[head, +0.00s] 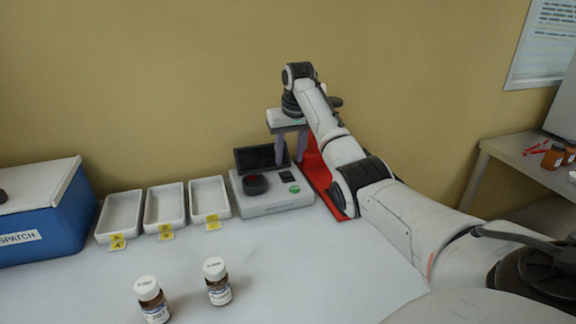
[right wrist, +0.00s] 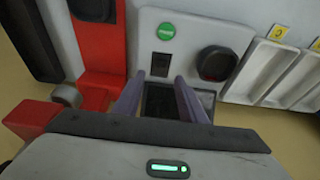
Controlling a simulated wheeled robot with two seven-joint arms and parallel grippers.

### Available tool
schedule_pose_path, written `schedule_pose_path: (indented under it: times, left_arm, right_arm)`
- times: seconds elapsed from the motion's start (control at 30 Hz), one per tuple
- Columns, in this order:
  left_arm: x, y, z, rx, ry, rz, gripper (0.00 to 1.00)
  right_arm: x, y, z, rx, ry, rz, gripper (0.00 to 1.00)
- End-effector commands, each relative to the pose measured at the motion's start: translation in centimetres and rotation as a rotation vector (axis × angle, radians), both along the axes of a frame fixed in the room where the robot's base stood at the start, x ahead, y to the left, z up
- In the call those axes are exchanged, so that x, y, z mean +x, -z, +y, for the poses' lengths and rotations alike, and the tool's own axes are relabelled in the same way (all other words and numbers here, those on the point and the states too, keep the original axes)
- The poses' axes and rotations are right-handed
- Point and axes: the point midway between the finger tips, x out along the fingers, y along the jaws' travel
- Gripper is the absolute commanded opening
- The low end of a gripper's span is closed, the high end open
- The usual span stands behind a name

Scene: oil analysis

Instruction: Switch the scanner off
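The scanner (head: 270,205) is a white box against the back wall with a raised dark screen (head: 260,158). Its top has a dark round part (head: 255,185), a small dark rectangular switch (head: 287,176) and a round green button or label (head: 294,189). In the right wrist view the switch (right wrist: 160,65) and green disc (right wrist: 166,31) lie beyond my fingertips. My right gripper (head: 291,160) points down above the scanner's right rear, beside the screen. Its two fingers are apart with nothing between them; contact with the scanner cannot be told. My left gripper is out of view.
A red stand (head: 342,205) is close on the scanner's right, partly behind my right arm. Three white trays (head: 208,212) with yellow tags stand to its left, then a blue dispatch box (head: 75,215). Two brown bottles (head: 217,290) stand in front. The table's middle is clear.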

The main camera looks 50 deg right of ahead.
Motion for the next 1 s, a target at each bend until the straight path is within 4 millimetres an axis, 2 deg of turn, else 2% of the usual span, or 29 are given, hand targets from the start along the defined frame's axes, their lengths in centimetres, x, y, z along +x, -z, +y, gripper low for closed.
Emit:
schedule_pose_path:
  times: [0.03,0.2,0.33,1.0]
  left_arm:
    - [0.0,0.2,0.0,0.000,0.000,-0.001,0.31]
    - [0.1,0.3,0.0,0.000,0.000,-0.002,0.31]
    - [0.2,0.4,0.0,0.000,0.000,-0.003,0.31]
    - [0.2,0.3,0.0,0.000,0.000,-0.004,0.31]
  right_arm:
    - [-0.1,-1.1,0.1,-0.002,0.000,-0.005,0.38]
    - [-0.8,-3.6,0.5,0.000,0.000,-0.002,0.38]
    - [-1.1,-4.5,0.6,0.000,-0.001,0.001,0.38]
    - [-1.2,-4.8,0.7,0.000,-0.001,0.001,0.38]
